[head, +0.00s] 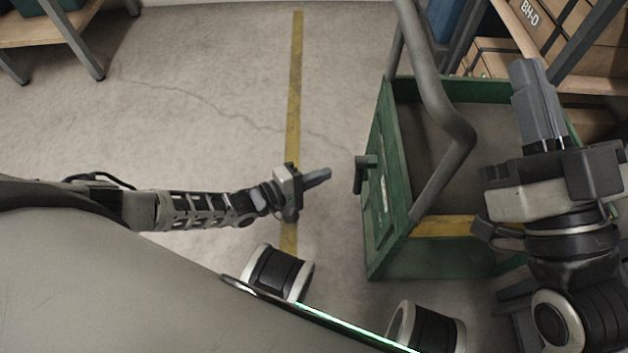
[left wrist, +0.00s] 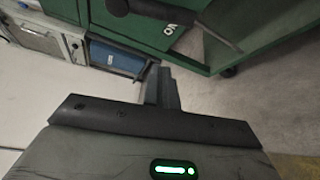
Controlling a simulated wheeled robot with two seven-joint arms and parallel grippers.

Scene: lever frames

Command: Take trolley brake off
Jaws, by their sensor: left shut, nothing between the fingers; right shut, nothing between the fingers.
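The green trolley (head: 374,240) stands right of centre in the head view, with a bent grey push handle (head: 436,105). A dark brake lever (head: 361,176) sticks out from its left side. In the left wrist view the trolley's green side (left wrist: 205,52) crosses the top, with the lever's dark round end (left wrist: 118,6) at the upper edge and partly cut-off white lettering below it. My left gripper (head: 327,173) is shut and empty, a little left of the lever and apart from it in the head view. My right gripper (head: 523,68) is shut and empty above the trolley's right part.
A shelf with cardboard boxes (head: 575,45) stands at the upper right, behind the trolley. A wooden-topped table (head: 45,30) stands at the upper left. A yellow floor line (head: 294,90) runs left of the trolley. The floor between is clear.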

